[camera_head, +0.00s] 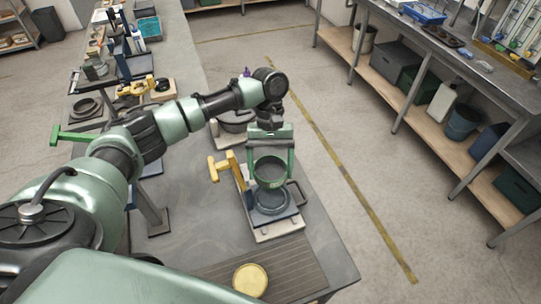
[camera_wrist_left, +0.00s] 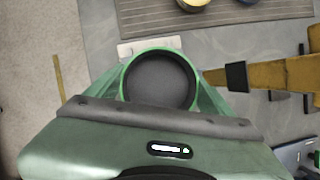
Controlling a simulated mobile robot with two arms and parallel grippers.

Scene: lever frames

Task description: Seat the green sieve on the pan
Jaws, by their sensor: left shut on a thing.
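The green sieve (camera_head: 270,184), a round cup with a green rim, is held between the fingers of my left gripper (camera_head: 271,160). In the left wrist view the sieve (camera_wrist_left: 160,81) shows from above, with a green finger on each side of it. The pan (camera_head: 272,207), a dark grey round dish, stands on a blue and pale base below the sieve. The sieve hides the pan's far part. I cannot tell whether sieve and pan touch. In the left wrist view the sieve and fingers hide the pan. My right gripper is not in view.
A yellow lever (camera_head: 225,166) stands just left of the sieve; it also shows in the left wrist view (camera_wrist_left: 272,76). A yellow round lid (camera_head: 250,279) lies on a ribbed mat (camera_head: 215,272) at the near edge. The bench right of the base is narrow and bare.

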